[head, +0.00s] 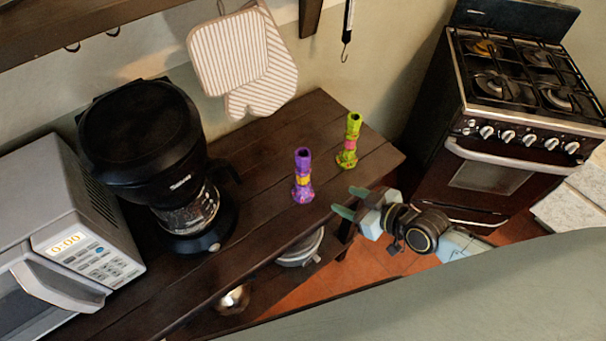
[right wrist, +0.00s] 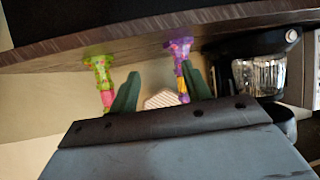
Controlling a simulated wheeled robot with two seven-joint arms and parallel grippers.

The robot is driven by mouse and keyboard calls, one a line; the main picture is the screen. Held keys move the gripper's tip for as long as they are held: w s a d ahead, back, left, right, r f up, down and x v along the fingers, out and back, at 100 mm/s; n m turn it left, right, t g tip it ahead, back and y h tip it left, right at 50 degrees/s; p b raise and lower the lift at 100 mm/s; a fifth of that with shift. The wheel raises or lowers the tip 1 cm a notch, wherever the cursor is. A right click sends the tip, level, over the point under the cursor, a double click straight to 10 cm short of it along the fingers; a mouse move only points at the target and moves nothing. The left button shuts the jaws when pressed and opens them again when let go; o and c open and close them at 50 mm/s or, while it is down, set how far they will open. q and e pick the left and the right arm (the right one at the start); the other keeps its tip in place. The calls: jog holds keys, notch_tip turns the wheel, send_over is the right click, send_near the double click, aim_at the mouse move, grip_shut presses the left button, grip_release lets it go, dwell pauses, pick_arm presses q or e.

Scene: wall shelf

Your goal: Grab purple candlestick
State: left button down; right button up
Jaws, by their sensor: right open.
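The purple candlestick (head: 303,176), with a yellow band, stands upright on the dark wooden shelf top near its front edge. A green candlestick (head: 350,141) with a pink band stands behind it to the right. My right gripper (head: 346,201) is open and empty, in front of the shelf edge and to the right of the purple candlestick, apart from it. In the right wrist view the purple candlestick (right wrist: 181,66) shows beyond one finger and the green candlestick (right wrist: 101,77) beyond the other, with the gripper (right wrist: 158,92) between. My left gripper is not in view.
A black coffee maker (head: 143,150) and a grey microwave (head: 62,235) stand left on the shelf top (head: 262,150). Striped oven mitts (head: 243,60) hang on the wall. A stove (head: 510,120) stands right. Pots (head: 300,250) sit on the lower shelf.

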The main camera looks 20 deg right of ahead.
jog(key=y, duration=0.2)
send_near(303, 176)
jog(key=f, duration=0.2)
jog(key=shift+n, duration=0.4)
jog(key=x, duration=0.4)
jog(key=d+x, duration=0.1)
jog(key=x, duration=0.1)
jog(key=shift+w+a+f, duration=0.1)
jog(key=shift+w+a, duration=0.15)
jog(key=shift+w, duration=0.35)
jog(key=shift+h, duration=0.3)
jog(key=shift+x, duration=2.95)
jog(key=shift+a, duration=0.1)
jog(key=shift+s, duration=0.1)
grip_shut()
